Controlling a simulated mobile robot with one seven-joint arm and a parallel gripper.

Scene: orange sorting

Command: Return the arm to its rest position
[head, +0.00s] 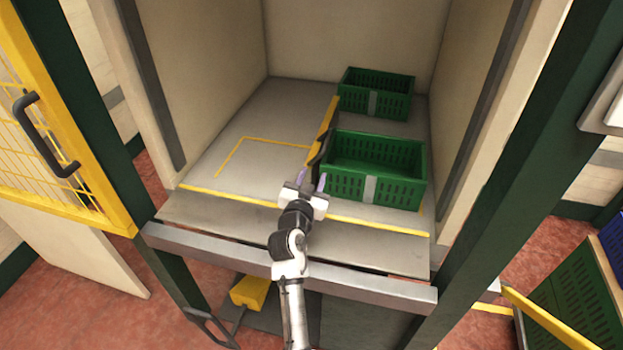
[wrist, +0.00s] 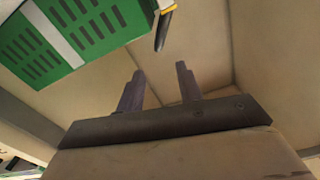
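My gripper (head: 312,181) is at the end of my arm, which reaches forward over the front lip of a lift-like bay. In the head view its two purple fingertips stand apart, just in front of the near green crate. In the wrist view my gripper (wrist: 160,90) shows both fingers spread with nothing between them, so it is open and empty. The near green crate (head: 372,188) sits on the bay floor and looks empty; a green crate also shows at the upper left of the wrist view (wrist: 75,35).
A second green crate (head: 376,102) stands at the back right. Side walls, green posts and a grey front rail (head: 200,254) border the bay. A yellow mesh gate (head: 60,150) stands left.

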